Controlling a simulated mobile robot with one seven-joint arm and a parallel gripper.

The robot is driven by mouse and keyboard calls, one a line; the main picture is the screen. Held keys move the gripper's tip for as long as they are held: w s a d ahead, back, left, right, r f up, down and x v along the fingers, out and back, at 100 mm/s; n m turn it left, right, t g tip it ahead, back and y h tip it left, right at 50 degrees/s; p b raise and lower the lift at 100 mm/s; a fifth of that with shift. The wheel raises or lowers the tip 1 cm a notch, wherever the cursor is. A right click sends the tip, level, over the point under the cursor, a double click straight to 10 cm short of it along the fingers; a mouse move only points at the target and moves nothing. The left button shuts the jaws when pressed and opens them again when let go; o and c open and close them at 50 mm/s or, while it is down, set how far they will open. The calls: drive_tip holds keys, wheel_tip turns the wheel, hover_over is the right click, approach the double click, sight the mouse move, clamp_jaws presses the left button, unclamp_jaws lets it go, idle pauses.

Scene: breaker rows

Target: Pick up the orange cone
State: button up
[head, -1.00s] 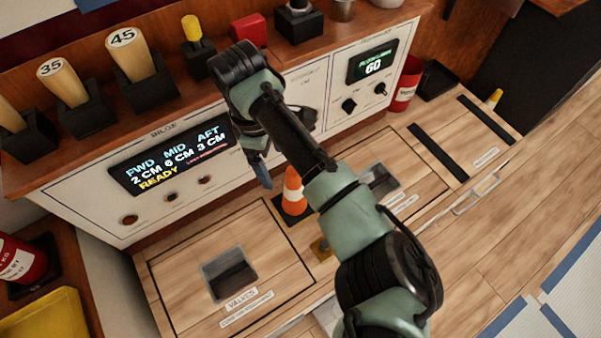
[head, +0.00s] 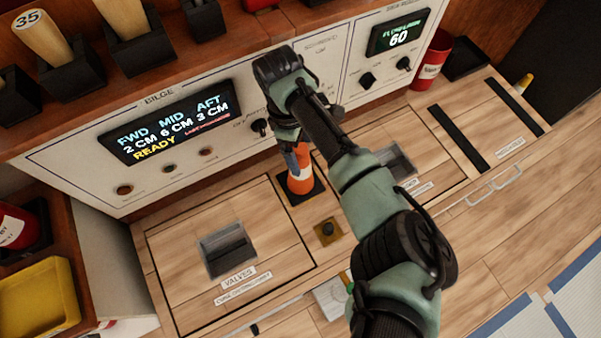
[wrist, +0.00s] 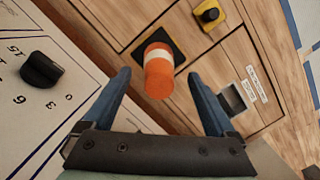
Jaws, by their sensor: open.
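The orange cone (head: 301,182) with a white band stands upright on a black square base on the wooden deck, close to the front of the bilge panel. In the wrist view the cone (wrist: 158,80) lies ahead of and between my fingers, with its top toward me. My gripper (wrist: 160,88) is open, its two blue fingers on either side of the cone in the picture and apart from it. In the head view my gripper (head: 292,158) is just above the cone and hides part of its top.
The bilge panel (head: 165,125) with knobs rises right behind the cone. A small yellow-based black knob (head: 327,231) sits on the deck in front. Recessed hatch handles (head: 228,250) lie left and right.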

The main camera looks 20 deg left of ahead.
sight(301, 168)
drive_tip(key=shift+d+f+b, duration=0.2)
drive_tip(key=shift+f+b, duration=0.1)
drive_tip(key=shift+f, duration=1.2)
clamp_jaws()
